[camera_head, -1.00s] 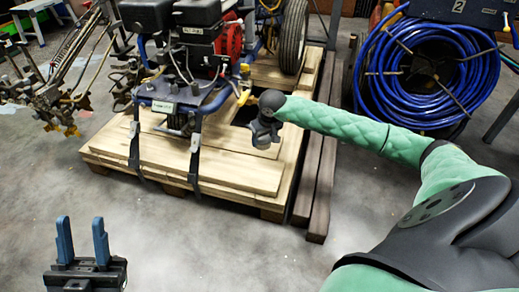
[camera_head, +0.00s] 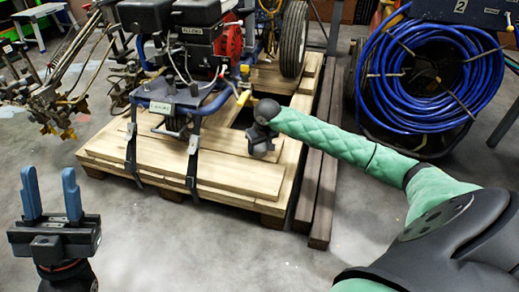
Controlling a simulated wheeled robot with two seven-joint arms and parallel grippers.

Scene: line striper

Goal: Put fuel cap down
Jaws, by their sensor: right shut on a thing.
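My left gripper (camera_head: 51,180) is at the lower left, with its two blue fingers pointing up, apart and empty, over bare floor. My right gripper (camera_head: 262,147) is at the end of the green arm, pointing down over the right part of the wooden pallet (camera_head: 235,176), just right of the line striper (camera_head: 185,100). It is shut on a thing. The fuel cap cannot be made out; it is hidden by the gripper or too small to tell.
Dark straps (camera_head: 193,165) hang over the pallet's front edge. Dark beams (camera_head: 322,190) lie along its right side. A blue hose reel (camera_head: 425,75) stands at the upper right. Another machine part (camera_head: 50,105) is at the upper left. The floor (camera_head: 180,245) in front is clear.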

